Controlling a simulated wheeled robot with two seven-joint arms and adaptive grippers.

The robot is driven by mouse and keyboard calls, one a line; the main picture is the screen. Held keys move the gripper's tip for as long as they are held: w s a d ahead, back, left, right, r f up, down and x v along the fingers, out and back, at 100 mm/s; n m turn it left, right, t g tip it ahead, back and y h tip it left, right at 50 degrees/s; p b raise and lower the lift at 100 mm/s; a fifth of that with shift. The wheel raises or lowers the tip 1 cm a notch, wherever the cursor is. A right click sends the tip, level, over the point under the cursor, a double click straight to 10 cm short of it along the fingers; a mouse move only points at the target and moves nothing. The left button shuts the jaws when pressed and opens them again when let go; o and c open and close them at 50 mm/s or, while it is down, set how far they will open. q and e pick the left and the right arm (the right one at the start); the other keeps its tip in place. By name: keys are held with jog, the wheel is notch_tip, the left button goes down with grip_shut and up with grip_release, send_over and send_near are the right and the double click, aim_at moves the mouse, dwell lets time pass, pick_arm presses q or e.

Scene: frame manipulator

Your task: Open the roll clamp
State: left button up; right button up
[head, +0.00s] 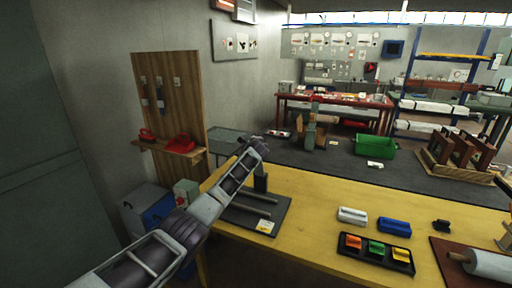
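A pale roll (490,264) lies on a brown board (448,262) at the bottom right corner, cut off by the picture edge. A part of wood and metal stands beside it at the edge. I cannot tell for sure which thing is the roll clamp, or whether it is open or shut. My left arm comes in from the lower left and reaches up over the table's left end. Its far end (256,147) is well away from the roll. Its fingers cannot be made out. My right gripper is not in view.
On the yellow table (325,221), a dark base with rods (262,215) lies partly behind my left arm. A black tray (376,254) holds colored pieces. White (352,215) and blue (393,226) blocks lie behind it. The table's middle is mostly clear.

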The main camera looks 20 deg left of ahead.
pick_arm(q)
jog(key=v, duration=0.9)
dwell(0.8)
dwell(0.5)
